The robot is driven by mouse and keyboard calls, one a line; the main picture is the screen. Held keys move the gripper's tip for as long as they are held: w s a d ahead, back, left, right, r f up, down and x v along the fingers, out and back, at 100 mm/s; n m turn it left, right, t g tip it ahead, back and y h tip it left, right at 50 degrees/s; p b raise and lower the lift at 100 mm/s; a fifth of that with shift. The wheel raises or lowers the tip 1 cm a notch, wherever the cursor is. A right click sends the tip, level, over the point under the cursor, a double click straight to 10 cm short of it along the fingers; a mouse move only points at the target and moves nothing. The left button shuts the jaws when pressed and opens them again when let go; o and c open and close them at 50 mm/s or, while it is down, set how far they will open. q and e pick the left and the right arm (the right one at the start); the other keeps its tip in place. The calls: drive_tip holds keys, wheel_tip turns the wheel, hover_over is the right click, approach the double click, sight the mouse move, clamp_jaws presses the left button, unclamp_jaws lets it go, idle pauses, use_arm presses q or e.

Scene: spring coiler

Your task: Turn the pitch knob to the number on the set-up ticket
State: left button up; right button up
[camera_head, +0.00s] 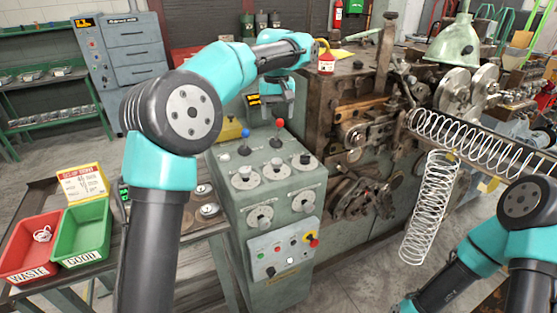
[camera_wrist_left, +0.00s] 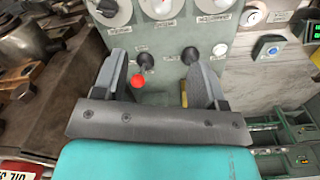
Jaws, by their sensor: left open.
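The grey-green control pedestal (camera_head: 232,207) stands in the middle of the head view. The labels are too small to tell which is the pitch knob. My left gripper (camera_head: 277,113) is open and empty above the back of the pedestal, apart from the dials. In the left wrist view a red-ball lever (camera_wrist_left: 138,82) shows between its fingers. The yellow set-up ticket (camera_head: 83,184) stands at left; its numbers are hard to read. My right gripper is out of view.
A red bin (camera_head: 28,262) and a green bin (camera_head: 82,250) sit on the left bench. The coiling machine (camera_head: 350,135) and long wire springs (camera_head: 430,205) are to the right.

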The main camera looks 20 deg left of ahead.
sight(277, 160)
use_arm(q)
drive_tip(key=shift+a, duration=0.1)
idle(0.3)
wheel_tip(277, 160, down, 17)
drive_tip(key=shift+f, duration=0.15)
idle(0.6)
drive_tip(key=shift+c, duration=0.2)
drive_tip(key=c, duration=0.9)
